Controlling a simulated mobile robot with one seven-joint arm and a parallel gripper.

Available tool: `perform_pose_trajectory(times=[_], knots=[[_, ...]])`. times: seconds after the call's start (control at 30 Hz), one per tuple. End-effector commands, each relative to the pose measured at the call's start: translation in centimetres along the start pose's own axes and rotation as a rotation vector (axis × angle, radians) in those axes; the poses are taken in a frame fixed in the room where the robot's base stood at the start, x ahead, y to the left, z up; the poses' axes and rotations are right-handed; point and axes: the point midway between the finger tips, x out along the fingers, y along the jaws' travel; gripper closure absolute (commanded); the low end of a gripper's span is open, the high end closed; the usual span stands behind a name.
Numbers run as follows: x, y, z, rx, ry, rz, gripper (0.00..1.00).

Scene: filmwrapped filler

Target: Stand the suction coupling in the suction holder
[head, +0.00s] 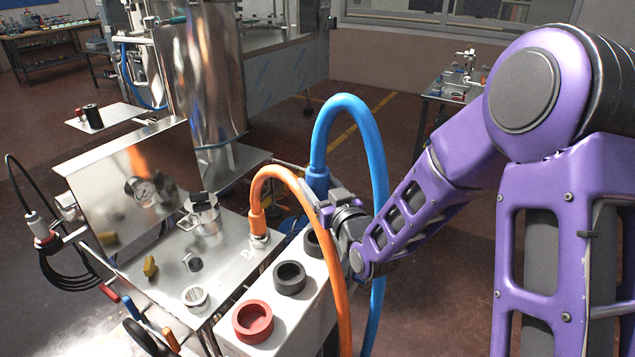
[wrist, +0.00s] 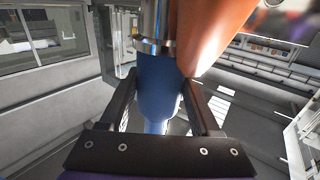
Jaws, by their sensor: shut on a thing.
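A blue hose (head: 349,106) arches high and ends in a blue coupling (head: 318,180), which appears to be the suction coupling. My gripper (head: 326,206) is shut on this coupling, above the back end of a white holder block (head: 285,322). In the wrist view the blue coupling (wrist: 160,85), with a metal collar above it, stands between the fingers of my gripper (wrist: 158,100). The block has a red ring cup (head: 253,321) in front, a black ring cup (head: 289,277) behind it, and another dark cup (head: 312,243) partly hidden by the orange hose. I cannot tell which is the suction holder.
An orange hose (head: 277,172) is fitted to the steel machine top (head: 228,262) and passes in front of my gripper and the block.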

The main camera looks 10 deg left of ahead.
Motion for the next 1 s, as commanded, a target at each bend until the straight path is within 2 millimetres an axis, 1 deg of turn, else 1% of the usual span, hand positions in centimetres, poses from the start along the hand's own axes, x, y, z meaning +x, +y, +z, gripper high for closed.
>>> perform_pose_trajectory(times=[0.47, 1.0], knots=[[-0.1, 0.0, 0.0, -0.003, 0.006, 0.001, 1.0], [-0.1, 0.0, 2.9, -0.002, 0.004, 0.0, 1.0]])
